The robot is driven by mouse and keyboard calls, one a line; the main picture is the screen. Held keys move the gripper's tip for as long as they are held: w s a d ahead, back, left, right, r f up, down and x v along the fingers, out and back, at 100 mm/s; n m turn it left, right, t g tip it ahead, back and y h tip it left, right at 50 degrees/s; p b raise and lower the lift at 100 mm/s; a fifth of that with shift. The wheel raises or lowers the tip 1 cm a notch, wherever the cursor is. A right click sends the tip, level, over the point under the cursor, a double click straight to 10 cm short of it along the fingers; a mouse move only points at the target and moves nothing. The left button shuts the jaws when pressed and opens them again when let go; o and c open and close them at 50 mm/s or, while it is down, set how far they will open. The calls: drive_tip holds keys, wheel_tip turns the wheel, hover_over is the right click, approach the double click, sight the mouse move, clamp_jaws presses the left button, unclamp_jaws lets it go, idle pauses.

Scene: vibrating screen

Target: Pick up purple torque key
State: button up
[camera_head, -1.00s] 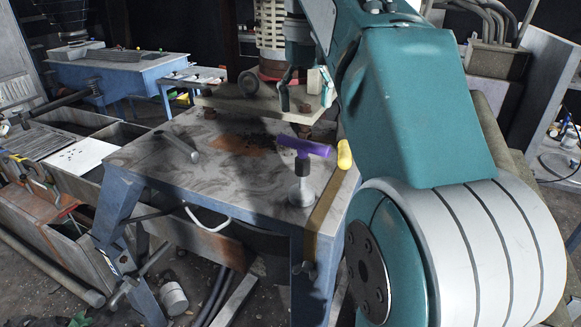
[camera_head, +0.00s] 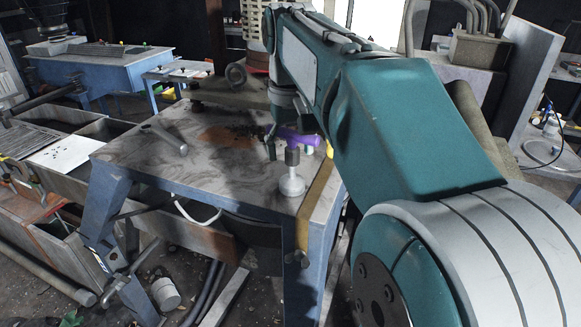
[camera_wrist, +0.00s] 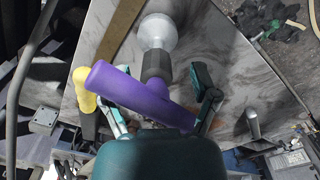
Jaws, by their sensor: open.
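The purple torque key (camera_head: 299,138) has a purple T-handle on a dark socket and stands upright on a round pale metal base (camera_head: 291,186) on the metal table. In the wrist view the purple handle (camera_wrist: 132,92) lies slantwise between my gripper's fingers. My gripper (camera_wrist: 158,98) is open, with one finger on each side of the key. I cannot tell whether either finger touches it.
A yellow-handled object (camera_wrist: 84,90) lies close beside the key at the table edge; it is partly hidden in the head view (camera_head: 329,148). A metal rod (camera_head: 170,140) stands on the left of the table (camera_head: 215,185). Dark debris lies behind the key.

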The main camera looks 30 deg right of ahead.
drive_tip(key=shift+d+f, duration=0.1)
drive_tip(key=shift+f, duration=0.05)
clamp_jaws()
drive_tip(key=shift+r, duration=0.5)
wheel_tip(320, 180, up, 2)
drive_tip(key=shift+r, duration=0.1)
drive_tip(key=s+d+r, duration=0.2)
drive_tip(key=s+r, duration=0.3)
drive_tip(key=s, duration=0.1)
drive_tip(key=s+d+r, duration=0.3)
drive_tip(key=s+r, duration=0.1)
drive_tip(key=s, duration=0.2)
drive_tip(key=shift+s+d+r, duration=0.35)
drive_tip(key=shift+s+r, duration=0.05)
